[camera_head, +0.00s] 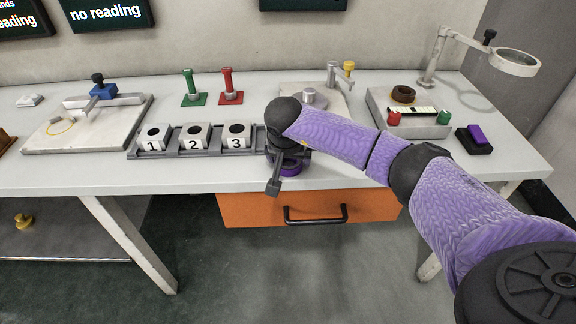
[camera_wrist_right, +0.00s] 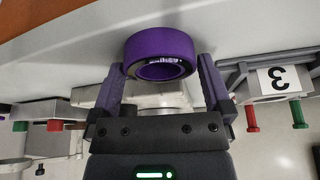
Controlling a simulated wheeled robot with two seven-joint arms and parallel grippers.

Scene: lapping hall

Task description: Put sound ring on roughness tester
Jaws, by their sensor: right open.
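No label marks the roughness tester. Candidates are the blue-headed stand on a pale slab (camera_head: 104,91) at left and the post stand with a metal disc (camera_head: 312,97) behind my wrist. My left gripper is out of view.
Blocks numbered 1, 2 and 3 (camera_head: 194,139) stand in a grey rack left of my gripper. Green (camera_head: 190,90) and red (camera_head: 228,88) posts stand behind. At right are a brown ring (camera_head: 403,94) on a gauge box, a purple-black pad (camera_head: 475,138) and a magnifier (camera_head: 515,62).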

